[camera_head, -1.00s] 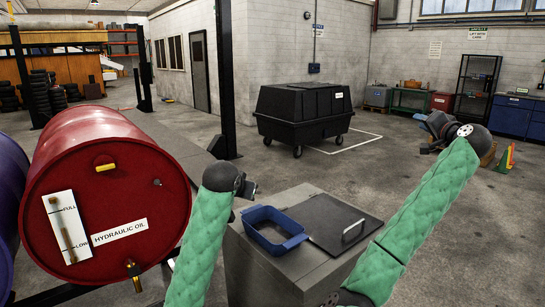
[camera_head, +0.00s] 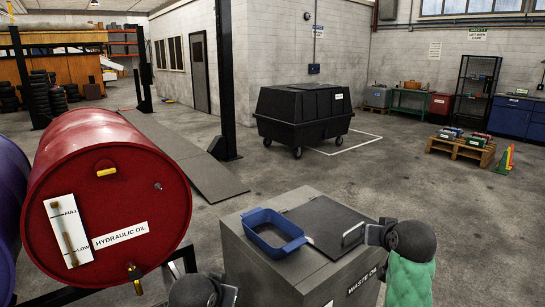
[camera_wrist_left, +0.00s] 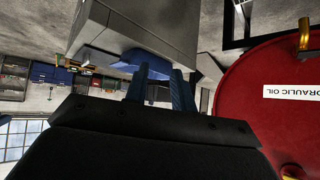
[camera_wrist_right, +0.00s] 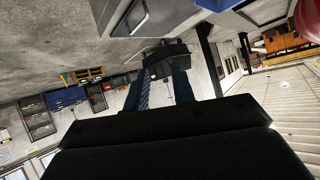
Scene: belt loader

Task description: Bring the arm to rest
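My left gripper (camera_head: 230,295) is low at the bottom edge of the head view, in front of the grey waste oil cabinet (camera_head: 240,262). In the left wrist view its two fingers (camera_wrist_left: 160,80) stand apart with nothing between them. My right gripper (camera_head: 370,234) is at the cabinet's right side, close to the handle of the dark lid (camera_head: 315,228); I cannot tell whether it touches. In the right wrist view its fingers (camera_wrist_right: 160,78) are apart and empty. Most of both arms is out of the head view.
A blue open tray (camera_head: 248,218) sits on the cabinet. A red hydraulic oil drum (camera_head: 150,190) lies on a stand at the left. A black wheeled bin (camera_head: 305,105), a wooden pallet (camera_head: 440,146) with cases and a floor ramp (camera_head: 205,178) stand farther back.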

